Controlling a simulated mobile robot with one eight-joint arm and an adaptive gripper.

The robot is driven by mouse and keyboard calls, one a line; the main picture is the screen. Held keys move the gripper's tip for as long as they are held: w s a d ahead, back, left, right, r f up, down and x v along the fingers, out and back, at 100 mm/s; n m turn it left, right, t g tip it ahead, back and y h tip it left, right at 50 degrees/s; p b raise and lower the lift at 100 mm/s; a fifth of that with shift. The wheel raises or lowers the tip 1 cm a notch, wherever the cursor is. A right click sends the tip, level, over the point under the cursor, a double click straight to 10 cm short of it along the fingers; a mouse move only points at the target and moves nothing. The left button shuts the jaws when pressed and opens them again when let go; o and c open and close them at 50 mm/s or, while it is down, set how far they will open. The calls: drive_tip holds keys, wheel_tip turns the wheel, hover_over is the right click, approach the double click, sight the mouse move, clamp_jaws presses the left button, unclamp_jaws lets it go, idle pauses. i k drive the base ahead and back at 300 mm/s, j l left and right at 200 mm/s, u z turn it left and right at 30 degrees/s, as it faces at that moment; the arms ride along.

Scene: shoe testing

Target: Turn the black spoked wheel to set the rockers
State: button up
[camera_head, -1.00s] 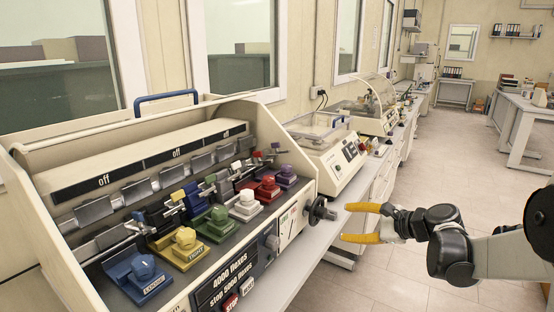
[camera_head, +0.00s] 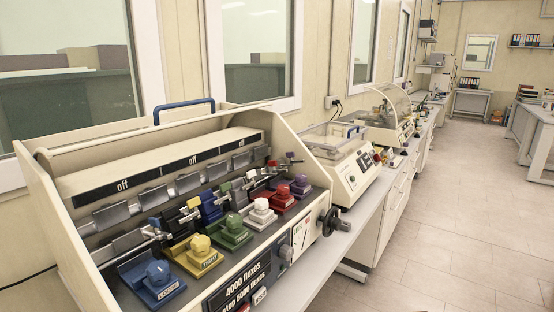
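The black spoked wheel (camera_head: 335,221) sticks out from the right end panel of the cream flex-testing machine (camera_head: 300,169), low down near the front corner. Its handle points to the right. The rockers show as a row of grey metal pieces (camera_head: 188,182) under the black strip marked "off". Below them stand clamps with coloured knobs, among them a blue one (camera_head: 158,271), a yellow one (camera_head: 201,244) and a white one (camera_head: 261,204). My gripper is not in view, and nothing covers the wheel.
The bench edge runs below the wheel. The floor (camera_head: 450,230) to the right is clear.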

sight(331, 222)
drive_tip(key=i+l+u, duration=0.2)
drive_tip(key=l, duration=0.15)
drive_tip(key=i+l+u, duration=0.2)
drive_tip(key=l, duration=0.15)
drive_tip(key=l+u, duration=0.2)
drive_tip(key=l, duration=0.2)
